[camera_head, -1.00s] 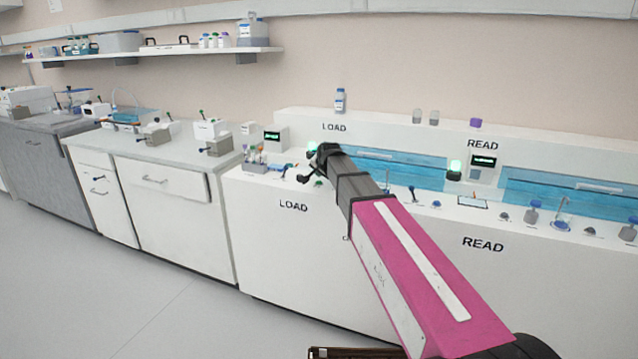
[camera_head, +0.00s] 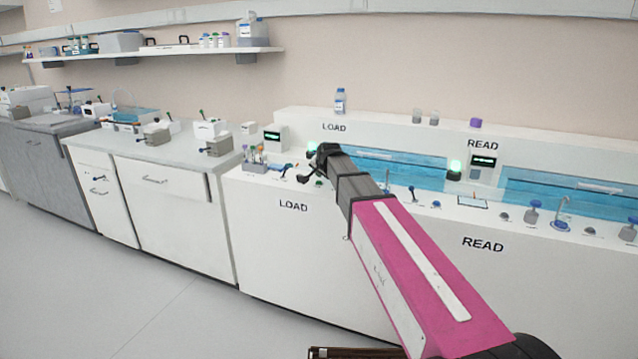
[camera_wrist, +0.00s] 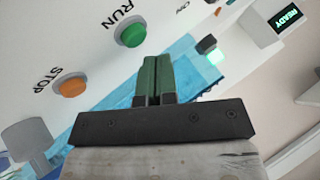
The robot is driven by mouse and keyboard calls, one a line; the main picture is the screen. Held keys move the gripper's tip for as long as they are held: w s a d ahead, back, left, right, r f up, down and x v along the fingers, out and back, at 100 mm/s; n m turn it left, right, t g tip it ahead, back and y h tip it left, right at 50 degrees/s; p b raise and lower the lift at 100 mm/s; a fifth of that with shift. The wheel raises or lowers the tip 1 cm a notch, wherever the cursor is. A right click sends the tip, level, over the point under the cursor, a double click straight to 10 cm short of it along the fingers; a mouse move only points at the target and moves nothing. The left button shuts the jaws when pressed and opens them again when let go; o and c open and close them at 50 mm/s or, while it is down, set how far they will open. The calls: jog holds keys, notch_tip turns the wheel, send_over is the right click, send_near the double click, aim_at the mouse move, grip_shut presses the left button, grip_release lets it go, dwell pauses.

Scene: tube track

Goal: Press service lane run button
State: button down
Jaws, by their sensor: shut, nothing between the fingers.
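In the wrist view a green button (camera_wrist: 131,33) marked RUN sits on a white panel. An orange button (camera_wrist: 71,86) marked STOP lies to its lower left. My gripper (camera_wrist: 156,62) is shut and empty, its fingers just right of and below the green button in the picture; I cannot tell the gap in depth. In the head view my gripper (camera_head: 310,172) is over the LOAD end of the white counter (camera_head: 290,235). A small green button (camera_head: 319,182) shows close to it there.
A lit READY display (camera_wrist: 290,17) is at the upper right in the wrist view. In the head view a tube rack (camera_head: 256,160) stands left of my gripper, and a blue track (camera_head: 405,168) runs along the counter behind it. The grey floor is clear.

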jog(key=shift+f, duration=0.1)
dwell(0.3)
jog(key=shift+f, duration=0.35)
